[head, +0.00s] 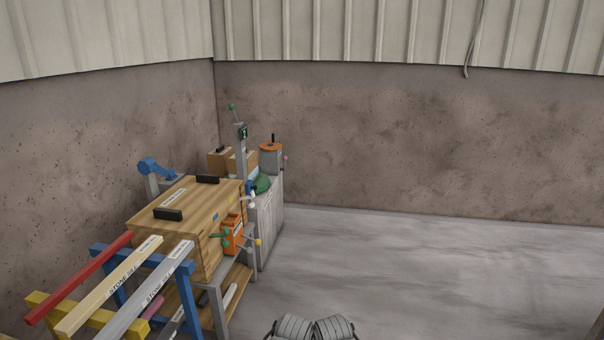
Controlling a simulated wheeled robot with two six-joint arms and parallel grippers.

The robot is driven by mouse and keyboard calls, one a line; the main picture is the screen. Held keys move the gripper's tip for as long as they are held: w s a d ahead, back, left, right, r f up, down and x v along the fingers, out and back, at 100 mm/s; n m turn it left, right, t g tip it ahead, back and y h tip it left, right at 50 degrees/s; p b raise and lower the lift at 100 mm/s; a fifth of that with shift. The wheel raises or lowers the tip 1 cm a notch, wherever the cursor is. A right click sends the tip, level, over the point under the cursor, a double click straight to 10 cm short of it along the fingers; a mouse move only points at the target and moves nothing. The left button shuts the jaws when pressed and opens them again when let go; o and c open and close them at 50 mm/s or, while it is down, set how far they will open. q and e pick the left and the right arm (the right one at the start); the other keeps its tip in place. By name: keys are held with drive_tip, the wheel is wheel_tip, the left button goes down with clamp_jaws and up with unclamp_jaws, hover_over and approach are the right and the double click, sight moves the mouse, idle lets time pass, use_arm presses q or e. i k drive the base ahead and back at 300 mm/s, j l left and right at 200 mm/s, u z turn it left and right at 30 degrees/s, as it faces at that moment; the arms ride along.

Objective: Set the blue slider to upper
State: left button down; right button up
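I cannot make out for certain which part is the blue slider. A small blue part (250,187) sits at the right end of the wooden bench, beside a green rounded thing (262,183). A small blue patch (216,216) is on the bench's front face. Their settings are too small to read. Two grey ribbed parts of mine show at the bottom edge, left (293,327) and right (335,327). They are well apart from the bench, and I cannot make out fingers on them or anything held.
Red, cream and grey bars on a blue and yellow rack jut out at front left. A grey cabinet (265,230) stands behind. The floor right is clear.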

sight(248, 185)
drive_tip(key=i, duration=1.25)
drive_tip(key=i+j+z, duration=0.1)
drive_tip(key=i, duration=1.2)
drive_tip(key=i+j, duration=0.1)
drive_tip(key=i, duration=1.15)
